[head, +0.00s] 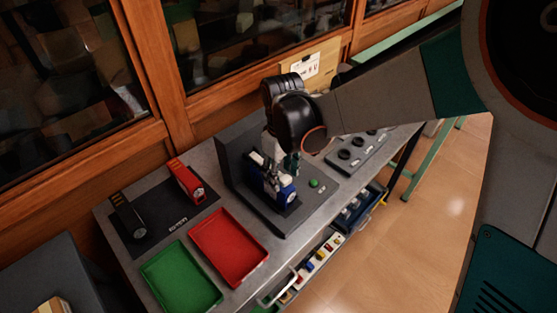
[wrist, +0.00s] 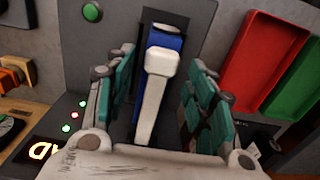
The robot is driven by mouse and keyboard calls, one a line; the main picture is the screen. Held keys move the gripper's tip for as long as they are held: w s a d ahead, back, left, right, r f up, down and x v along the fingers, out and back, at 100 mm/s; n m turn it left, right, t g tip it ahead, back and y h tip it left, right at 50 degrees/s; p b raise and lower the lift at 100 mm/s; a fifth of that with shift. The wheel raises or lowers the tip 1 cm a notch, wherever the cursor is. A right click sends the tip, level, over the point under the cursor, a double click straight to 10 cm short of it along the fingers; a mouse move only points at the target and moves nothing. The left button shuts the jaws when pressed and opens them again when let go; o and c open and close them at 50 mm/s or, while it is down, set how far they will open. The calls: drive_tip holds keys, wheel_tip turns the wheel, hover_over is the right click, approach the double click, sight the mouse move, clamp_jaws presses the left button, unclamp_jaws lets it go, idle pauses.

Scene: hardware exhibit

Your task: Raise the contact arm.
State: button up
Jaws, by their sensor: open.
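The contact arm (wrist: 150,105) is a white lever with a squarish head, lying along a blue body (wrist: 165,42) in the wrist view. In the head view the blue body (head: 287,192) sits on a dark grey fixture (head: 305,205), partly hidden by my arm. My gripper (wrist: 155,72) is open, with teal-padded fingers on either side of the white lever and visible space between. In the head view my gripper (head: 288,160) is over the fixture. I cannot tell how far above the lever the fingertips are.
A red tray (head: 229,247) and a green tray (head: 181,279) lie left of the fixture. A black mat (head: 165,222) holds a red tool and a black tool. A green button (head: 313,183) is on the fixture. A grey panel with black knobs (head: 358,152) stands to the right.

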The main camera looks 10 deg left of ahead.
clamp_jaws()
drive_tip(key=shift+r, duration=0.15)
